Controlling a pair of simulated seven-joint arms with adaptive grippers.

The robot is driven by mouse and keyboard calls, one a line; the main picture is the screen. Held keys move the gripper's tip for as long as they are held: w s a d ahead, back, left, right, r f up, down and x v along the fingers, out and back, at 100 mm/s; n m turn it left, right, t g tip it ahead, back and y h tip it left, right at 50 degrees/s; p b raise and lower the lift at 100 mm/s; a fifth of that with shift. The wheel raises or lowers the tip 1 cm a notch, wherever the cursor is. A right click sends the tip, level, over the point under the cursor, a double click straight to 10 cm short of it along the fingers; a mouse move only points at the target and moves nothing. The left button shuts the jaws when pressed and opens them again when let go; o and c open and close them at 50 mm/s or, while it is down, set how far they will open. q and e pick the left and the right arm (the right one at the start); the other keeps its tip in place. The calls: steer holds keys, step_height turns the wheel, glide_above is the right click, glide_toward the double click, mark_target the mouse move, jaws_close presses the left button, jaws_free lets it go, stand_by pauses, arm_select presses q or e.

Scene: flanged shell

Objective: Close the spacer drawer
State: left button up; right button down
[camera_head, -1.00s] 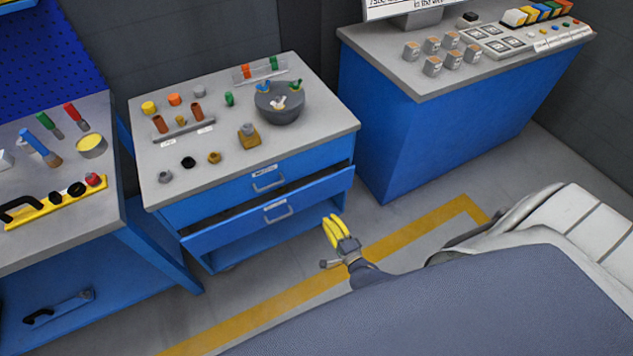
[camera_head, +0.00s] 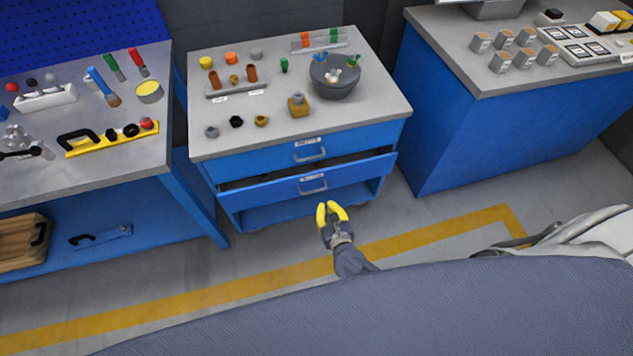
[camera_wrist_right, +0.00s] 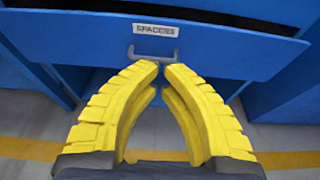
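The spacer drawer (camera_head: 275,190) is the lower drawer of the blue cabinet and stands partly open, with a dark gap above its front. In the right wrist view its front (camera_wrist_right: 225,58) fills the upper part, with a "SPACERS" label (camera_wrist_right: 156,30) above the grey handle (camera_wrist_right: 152,54). My right gripper (camera_head: 331,206) is in front of the drawer, a little below and right of its handle (camera_head: 313,188). In the wrist view its yellow fingertips (camera_wrist_right: 162,66) nearly meet just below the handle, holding nothing; contact with the drawer cannot be told. My left gripper is out of view.
The upper drawer (camera_head: 280,160) is closed. Small parts and a grey bowl (camera_head: 333,80) sit on the cabinet top. A tool bench (camera_head: 110,185) stands left and another blue counter (camera_head: 480,140) right. The floor before the cabinet is open, with a yellow line (camera_head: 210,296).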

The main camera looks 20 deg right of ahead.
mark_target(315, 177)
steer(key=x, duration=1.1)
steer(key=shift+w+r, duration=0.25)
steer(key=shift+w, duration=0.85)
steer(key=shift+d, duration=0.15)
